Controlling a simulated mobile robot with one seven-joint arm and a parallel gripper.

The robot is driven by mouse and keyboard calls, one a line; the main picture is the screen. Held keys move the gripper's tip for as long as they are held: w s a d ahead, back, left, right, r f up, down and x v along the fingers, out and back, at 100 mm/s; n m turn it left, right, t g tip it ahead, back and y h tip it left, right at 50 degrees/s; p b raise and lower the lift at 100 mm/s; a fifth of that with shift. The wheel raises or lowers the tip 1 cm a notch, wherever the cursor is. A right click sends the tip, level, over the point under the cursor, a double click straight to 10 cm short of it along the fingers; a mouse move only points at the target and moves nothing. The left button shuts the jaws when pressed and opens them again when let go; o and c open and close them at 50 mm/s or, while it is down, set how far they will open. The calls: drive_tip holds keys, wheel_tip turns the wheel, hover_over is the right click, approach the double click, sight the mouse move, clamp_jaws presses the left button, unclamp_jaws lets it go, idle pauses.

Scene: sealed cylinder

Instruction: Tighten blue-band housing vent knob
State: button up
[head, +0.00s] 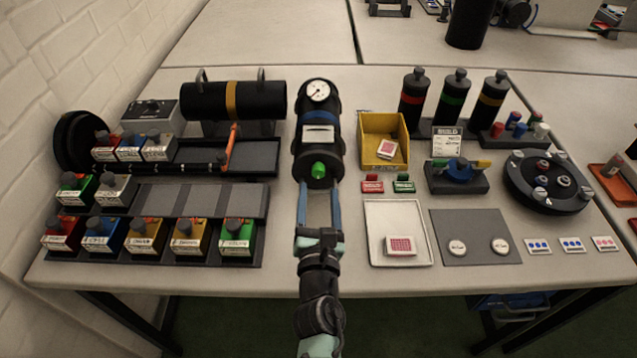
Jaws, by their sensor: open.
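The blue-band housing (333,155) is a black cylinder at the middle of the table in the head view. It carries a blue band, a white label and a round white dial gauge (317,91) at its far end. A green knob (319,169), which looks like the vent knob, sits on its near end. My gripper (320,191) is open, its two fingers pointing away from me at the near end of the housing. The fingertips are just short of the green knob, one to each side. I cannot tell whether they touch the housing.
A yellow-band cylinder (205,102) lies at the back left, above racks of coloured blocks. A yellow bin (367,152) and a white tray (376,250) stand to the right. Three upright black cylinders are at the back right, near a round black plate (517,187).

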sight(318, 174)
drive_tip(key=w+b, duration=0.2)
drive_tip(key=w, duration=0.1)
drive_tip(key=shift+w+f, duration=0.15)
drive_tip(key=shift+w, duration=0.25)
drive_tip(key=shift+w+b, duration=0.35)
drive_tip(key=shift+w, duration=0.45)
drive_tip(key=shift+r, duration=0.2)
clamp_jaws()
